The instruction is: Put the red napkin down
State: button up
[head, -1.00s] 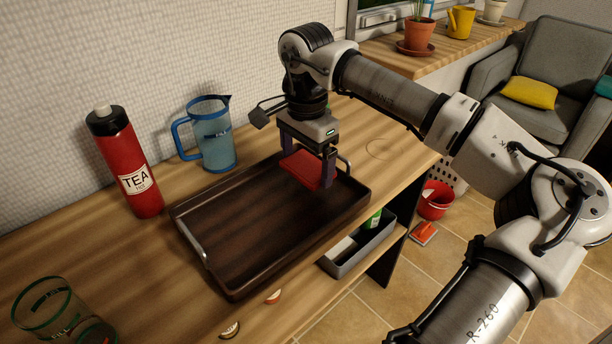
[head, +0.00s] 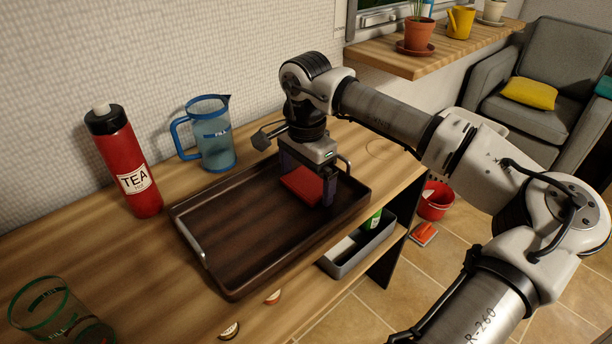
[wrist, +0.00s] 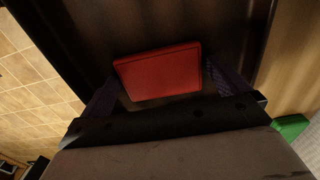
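The red napkin (head: 301,185), a folded flat rectangle, is at the back right part of the dark wooden tray (head: 235,270). It is on the tray floor or just above it; I cannot tell which. My gripper (head: 308,185) points down over the tray, with its fingers at both sides of the napkin. In the wrist view the napkin (wrist: 160,73) fills the space between the dark fingers (wrist: 160,80), and it appears held between them.
A red tea bottle (head: 125,165) and a blue jug (head: 212,135) stand behind the tray. A green-rimmed glass (head: 50,310) is at front left, and small round pieces (head: 273,297) lie before the tray. A grey bin (head: 350,255) sits below. The tray's left and middle are empty.

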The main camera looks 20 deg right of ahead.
aim_at(306, 183)
notch_tip(306, 183, up, 12)
jog(key=shift+r+p, duration=0.2)
jog(key=shift+p, duration=0.25)
